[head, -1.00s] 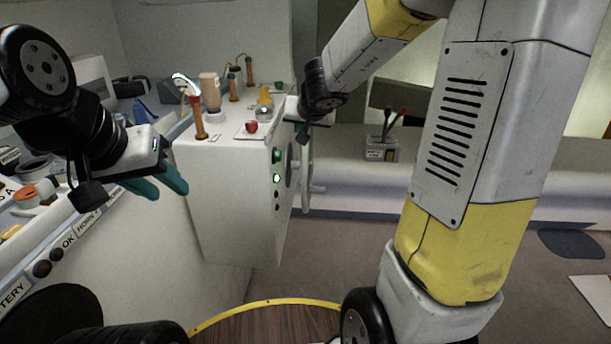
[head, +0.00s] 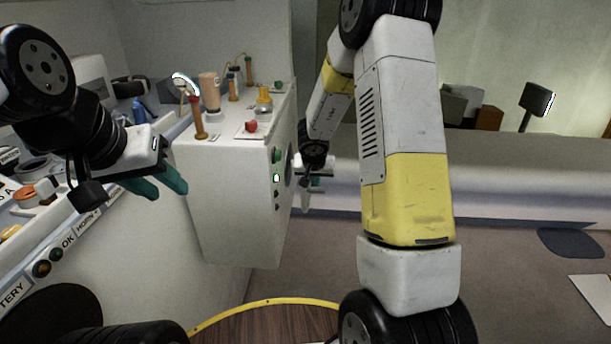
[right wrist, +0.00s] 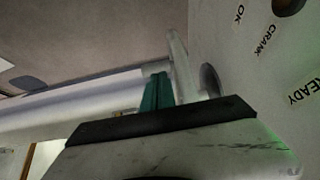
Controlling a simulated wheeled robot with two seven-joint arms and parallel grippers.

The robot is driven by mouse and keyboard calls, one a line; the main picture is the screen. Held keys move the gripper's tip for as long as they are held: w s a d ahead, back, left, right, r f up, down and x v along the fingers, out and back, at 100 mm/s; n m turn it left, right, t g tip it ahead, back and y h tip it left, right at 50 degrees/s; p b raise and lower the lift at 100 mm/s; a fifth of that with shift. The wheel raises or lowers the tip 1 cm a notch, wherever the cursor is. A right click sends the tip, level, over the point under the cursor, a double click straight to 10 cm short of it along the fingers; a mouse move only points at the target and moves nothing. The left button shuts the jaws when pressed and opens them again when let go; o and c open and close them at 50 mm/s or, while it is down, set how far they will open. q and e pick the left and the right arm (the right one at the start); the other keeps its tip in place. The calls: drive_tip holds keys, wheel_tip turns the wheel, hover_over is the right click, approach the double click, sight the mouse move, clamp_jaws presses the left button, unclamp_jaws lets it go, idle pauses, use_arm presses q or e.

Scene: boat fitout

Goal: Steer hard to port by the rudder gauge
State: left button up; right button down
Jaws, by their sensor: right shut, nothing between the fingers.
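A white wheel (head: 305,198) is mounted on the right side of the white console (head: 222,215). In the head view it shows almost edge-on and partly hidden by my right gripper (head: 314,183). In the right wrist view the wheel's pale rim (right wrist: 180,66) stands just beyond and beside my shut teal fingers (right wrist: 157,92); I cannot tell if they touch. Nothing is between those fingers. My left gripper (head: 170,192) is open and empty, in front of the console's left side. I cannot make out a rudder gauge reading in either view.
Wooden-handled levers (head: 198,118), a red knob (head: 251,126) and a yellow knob (head: 264,98) stand on the console top. A labelled panel (head: 60,250) lies at left. The floor (head: 520,285) at right looks mostly clear.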

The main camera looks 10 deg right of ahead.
sight(316, 189)
drive_tip(key=shift+x, duration=1.6)
drive_tip(key=shift+w+f, duration=0.15)
drive_tip(key=shift+f, duration=0.55)
drive_tip(key=shift+r, duration=0.1)
